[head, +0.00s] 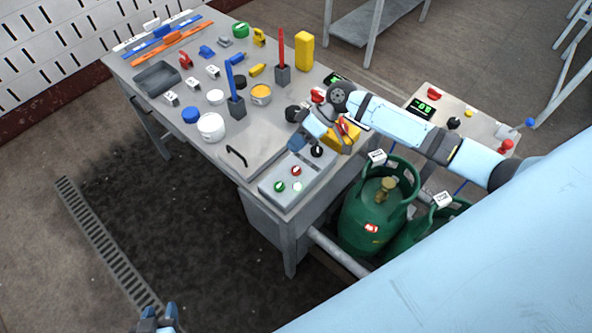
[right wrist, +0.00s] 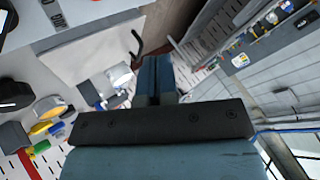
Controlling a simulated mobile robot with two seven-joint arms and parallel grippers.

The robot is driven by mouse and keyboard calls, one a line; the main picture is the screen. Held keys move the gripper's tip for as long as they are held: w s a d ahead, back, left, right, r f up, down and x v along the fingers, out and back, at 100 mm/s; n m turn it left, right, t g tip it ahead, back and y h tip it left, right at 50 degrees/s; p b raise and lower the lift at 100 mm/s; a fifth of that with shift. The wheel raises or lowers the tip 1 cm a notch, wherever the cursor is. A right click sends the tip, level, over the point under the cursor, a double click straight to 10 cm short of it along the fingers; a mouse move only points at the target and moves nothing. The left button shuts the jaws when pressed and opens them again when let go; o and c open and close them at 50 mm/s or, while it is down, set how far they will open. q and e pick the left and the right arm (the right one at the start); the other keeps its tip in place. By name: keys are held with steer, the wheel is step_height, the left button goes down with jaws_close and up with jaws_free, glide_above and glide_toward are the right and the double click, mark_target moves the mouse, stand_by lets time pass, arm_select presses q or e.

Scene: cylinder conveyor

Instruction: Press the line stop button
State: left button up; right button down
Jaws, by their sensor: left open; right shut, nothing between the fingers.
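A grey control panel (head: 273,191) sits at the near right corner of the table. It carries a green button (head: 279,187), a red button (head: 296,171), a pale round button or lamp (head: 297,187) and a black knob (head: 317,151). No label for line stop is legible. A yellow box (head: 345,143) with a red top stands behind the panel, partly covered by my arm. My right gripper (head: 296,144) is shut and empty, above the panel's far end and apart from the red button. Its closed fingers show in the right wrist view (right wrist: 154,78). My left gripper (head: 158,316) is open at the bottom edge, away from the table.
A black handle (head: 236,155) stands on a flat plate left of the panel. Pots, pen holders, blocks and a tray (head: 157,78) fill the table's far part. Green gas cylinders (head: 372,218) stand right of the table. A second control stand (head: 455,108) is behind my right arm.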

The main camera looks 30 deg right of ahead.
steer(key=b, duration=0.4)
glide_above(296, 168)
step_height(296, 168, down, 6)
steer(key=shift+f, duration=0.1)
steer(key=shift+f+b, duration=0.35)
steer(key=shift+f, duration=0.15)
steer(key=shift+f, duration=0.15)
stand_by(1.2)
steer(key=shift+f, duration=0.25)
steer(key=shift+f+b, duration=0.45)
steer(key=shift+f, duration=0.05)
stand_by(0.6)
steer(key=shift+r, duration=0.1)
steer(key=shift+r+p, duration=0.8)
